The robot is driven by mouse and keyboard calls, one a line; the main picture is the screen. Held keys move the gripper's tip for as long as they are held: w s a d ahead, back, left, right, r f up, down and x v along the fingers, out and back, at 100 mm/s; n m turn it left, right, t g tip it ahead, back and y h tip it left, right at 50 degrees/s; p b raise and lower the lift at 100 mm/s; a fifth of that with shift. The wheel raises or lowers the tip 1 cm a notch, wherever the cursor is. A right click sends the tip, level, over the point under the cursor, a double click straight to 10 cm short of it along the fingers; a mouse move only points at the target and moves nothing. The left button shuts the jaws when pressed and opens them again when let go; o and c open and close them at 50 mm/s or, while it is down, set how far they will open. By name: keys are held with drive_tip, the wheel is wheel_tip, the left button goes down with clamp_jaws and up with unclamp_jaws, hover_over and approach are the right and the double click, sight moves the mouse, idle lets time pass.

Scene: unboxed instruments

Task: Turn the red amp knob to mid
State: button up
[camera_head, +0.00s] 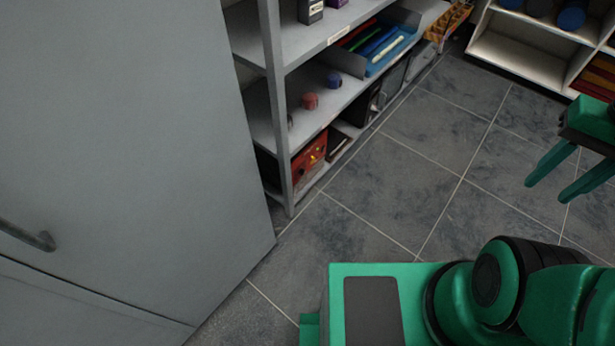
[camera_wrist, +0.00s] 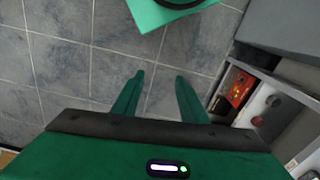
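The red amp (camera_head: 309,157) sits on the lowest level of the grey shelf unit, behind the front post. Its front has small yellowish marks; I cannot make out the knob or its setting. A red box that looks like the same amp shows at the right of the wrist view (camera_wrist: 240,88). My gripper (camera_head: 545,192) is at the right of the head view, over the floor and well away from the amp. In the wrist view its two fingers (camera_wrist: 160,78) are apart with only floor tiles between them.
A tall grey cabinet (camera_head: 130,130) stands left of the shelf unit (camera_head: 275,95). A blue tray (camera_head: 392,52) and red and blue round items (camera_head: 310,101) rest on the shelves. A white shelf (camera_head: 520,55) stands at the back. The tiled floor (camera_head: 400,180) between is clear.

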drive_tip(key=w+d+f+n+t+h, duration=0.1)
drive_tip(key=w+f+n+t, duration=0.15)
drive_tip(key=w, duration=1.05)
drive_tip(key=w+d+f+n+t+h, duration=0.15)
drive_tip(key=w+f, duration=0.25)
drive_tip(key=w, duration=0.8)
drive_tip(key=w+a+f+n+t, duration=0.25)
drive_tip(key=w+a+f, duration=0.25)
drive_tip(key=w+f, duration=0.45)
drive_tip(key=w+a+f+n+t, duration=0.1)
drive_tip(key=w+a+f+n, duration=0.35)
drive_tip(key=w, duration=0.85)
drive_tip(key=w+a+f+n+t+y, duration=0.1)
drive_tip(key=w+a+f, duration=0.1)
drive_tip(key=a+f, duration=0.25)
drive_tip(key=w+a+f+y, duration=0.1)
drive_tip(key=w+a+f, duration=0.2)
drive_tip(key=f, duration=0.2)
drive_tip(key=n+t+y, duration=0.4)
drive_tip(key=n+y, duration=0.5)
drive_tip(key=n, duration=0.1)
approach(304, 173)
drive_tip(key=x, duration=0.8)
